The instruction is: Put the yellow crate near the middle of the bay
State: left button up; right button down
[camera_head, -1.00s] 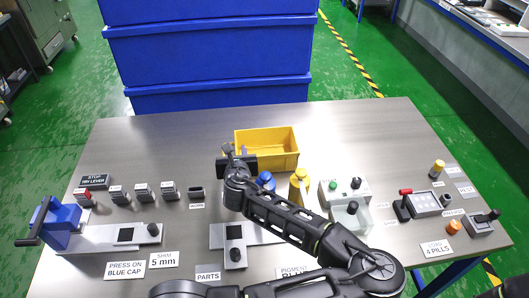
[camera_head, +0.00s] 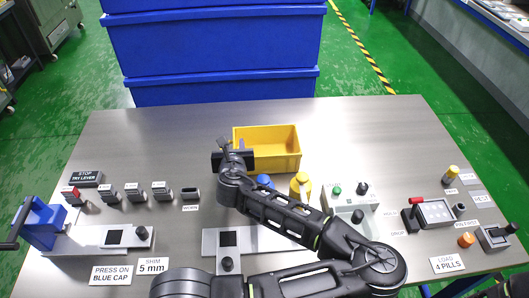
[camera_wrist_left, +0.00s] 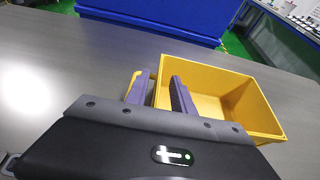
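The yellow crate (camera_head: 284,160) stands upright on the metal table, a little beyond the table's middle, with its open top up. It also shows in the left wrist view (camera_wrist_left: 235,118) and looks empty. My left gripper (camera_head: 234,152) is at the crate's left end. In the left wrist view its two fingers (camera_wrist_left: 160,86) stand apart, with yellow of the crate's left wall between them. The right-hand finger is on the crate's inner side. Firm contact with the wall cannot be made out. My right gripper is out of view.
A blue-capped item (camera_head: 264,180), a yellow bottle (camera_head: 300,184) and a button box (camera_head: 349,198) stand just in front of the crate. Several small blocks and a blue lever press (camera_head: 40,222) are at left.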

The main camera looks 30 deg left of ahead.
pick_arm(q)
jog(key=shift+c, duration=0.6)
grip_shut()
dwell(0.8)
